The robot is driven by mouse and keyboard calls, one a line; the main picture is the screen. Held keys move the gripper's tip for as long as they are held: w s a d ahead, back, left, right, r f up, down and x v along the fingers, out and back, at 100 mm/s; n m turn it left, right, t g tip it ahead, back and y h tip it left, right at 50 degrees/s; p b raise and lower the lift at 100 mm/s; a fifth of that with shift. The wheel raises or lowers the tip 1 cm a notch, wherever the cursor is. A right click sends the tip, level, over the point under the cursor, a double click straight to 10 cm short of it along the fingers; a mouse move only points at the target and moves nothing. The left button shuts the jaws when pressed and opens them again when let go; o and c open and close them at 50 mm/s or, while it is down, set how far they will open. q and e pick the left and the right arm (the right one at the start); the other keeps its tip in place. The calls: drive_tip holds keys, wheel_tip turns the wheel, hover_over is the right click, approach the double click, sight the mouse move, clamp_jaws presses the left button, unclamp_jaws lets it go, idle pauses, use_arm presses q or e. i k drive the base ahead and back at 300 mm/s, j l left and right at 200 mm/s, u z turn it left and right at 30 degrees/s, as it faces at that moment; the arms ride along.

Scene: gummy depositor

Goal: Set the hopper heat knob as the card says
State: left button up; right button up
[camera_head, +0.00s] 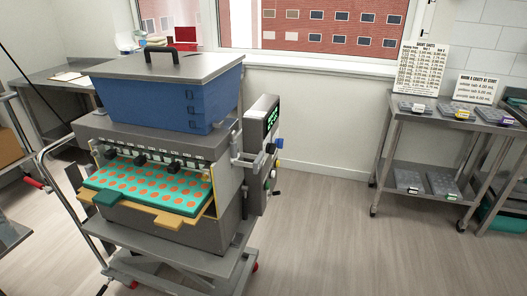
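The gummy depositor (165,225) stands left of centre on a wheeled lift cart. Its blue hopper (170,98) has a grey lid with a black handle. A control box (258,150) with a green-lit display (272,118) is on its right side, seen nearly edge-on. Several small knobs or buttons stick out there, including a blue one (280,143); I cannot tell which is the hopper heat knob or how it is set. Two printed cards stand on the right-hand table: a taller one (420,68) and a smaller one (476,89). Their small text is unreadable. Neither gripper is in view.
A teal mould tray (150,183) with orange cavities sits in the depositor's front. A metal two-shelf table (440,128) at right holds several grey moulds. A side table (50,78) with a clipboard is behind left. The floor (330,230) between depositor and right table is clear.

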sight(271, 149)
drive_tip(key=i+l+u, duration=0.1)
drive_tip(key=u, duration=0.3)
drive_tip(key=i+l+u, duration=0.1)
drive_tip(key=u, duration=0.25)
drive_tip(key=l+u, duration=0.25)
drive_tip(key=u, duration=0.15)
drive_tip(key=i+l+u, duration=0.1)
drive_tip(key=l+u, duration=0.45)
drive_tip(key=l, duration=0.4)
drive_tip(key=l+u, duration=0.15)
drive_tip(key=l, duration=0.4)
drive_tip(key=l+u, duration=0.2)
drive_tip(key=l, duration=0.4)
drive_tip(key=k+l+u, duration=0.2)
drive_tip(key=l, duration=0.35)
drive_tip(key=l+u, duration=0.15)
drive_tip(key=l, duration=0.45)
